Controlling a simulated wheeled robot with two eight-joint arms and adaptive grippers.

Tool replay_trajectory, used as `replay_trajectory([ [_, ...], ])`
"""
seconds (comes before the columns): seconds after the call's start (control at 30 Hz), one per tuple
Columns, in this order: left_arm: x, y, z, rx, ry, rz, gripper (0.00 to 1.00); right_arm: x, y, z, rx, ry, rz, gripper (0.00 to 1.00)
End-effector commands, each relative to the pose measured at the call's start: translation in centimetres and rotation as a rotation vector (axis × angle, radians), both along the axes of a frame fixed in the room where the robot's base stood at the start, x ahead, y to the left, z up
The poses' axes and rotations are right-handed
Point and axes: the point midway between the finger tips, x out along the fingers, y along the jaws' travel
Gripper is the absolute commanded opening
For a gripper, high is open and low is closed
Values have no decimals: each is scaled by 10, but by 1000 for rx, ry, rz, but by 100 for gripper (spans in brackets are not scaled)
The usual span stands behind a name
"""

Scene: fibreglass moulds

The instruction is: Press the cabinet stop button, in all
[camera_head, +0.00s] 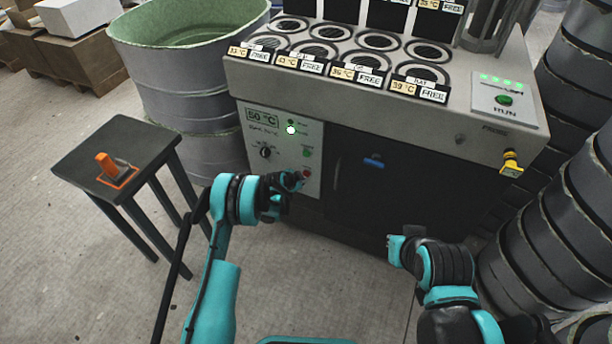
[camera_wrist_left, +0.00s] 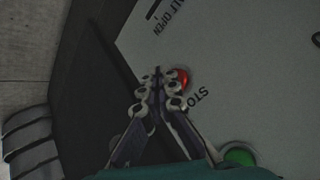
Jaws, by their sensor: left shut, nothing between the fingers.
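The cabinet (camera_head: 420,195) stands ahead with a pale control panel (camera_head: 270,128) on its front left. The red stop button (camera_head: 307,174) is low on the panel, and it also shows in the left wrist view (camera_wrist_left: 182,75) beside the word STOP. My left gripper (camera_head: 298,180) is shut and empty, with its fingertips at the stop button. In the left wrist view the shut fingertips (camera_wrist_left: 160,74) partly overlap the button's left side. I cannot tell whether they touch it. My right gripper (camera_head: 397,248) is low in front of the cabinet, apart from it; its fingers are unclear.
A green button (camera_head: 307,153) sits above the red one, with a dial (camera_head: 265,153) to the left. A stool (camera_head: 80,150) with an orange item (camera_head: 108,163) stands left. A large drum (camera_head: 185,90) is behind it. Stacked dark drums (camera_head: 560,220) crowd the right.

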Motion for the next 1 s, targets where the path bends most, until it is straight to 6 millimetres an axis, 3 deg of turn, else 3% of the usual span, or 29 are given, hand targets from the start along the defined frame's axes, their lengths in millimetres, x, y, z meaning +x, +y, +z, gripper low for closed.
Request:
replay_trajectory([
  [0.4, -5, 2, 0, 0, 0, 0, 0, 0, 0, 0, 0, 0, 0, 0],
  [0.8, -41, 16, 0, -1, 0, 1, 0, 0, 0, 0, 0, 0, 0, 0],
  [1.0, -49, 18, 0, -1, 0, 1, 0, 0, 0, 0, 0, 0, 0, 0],
])
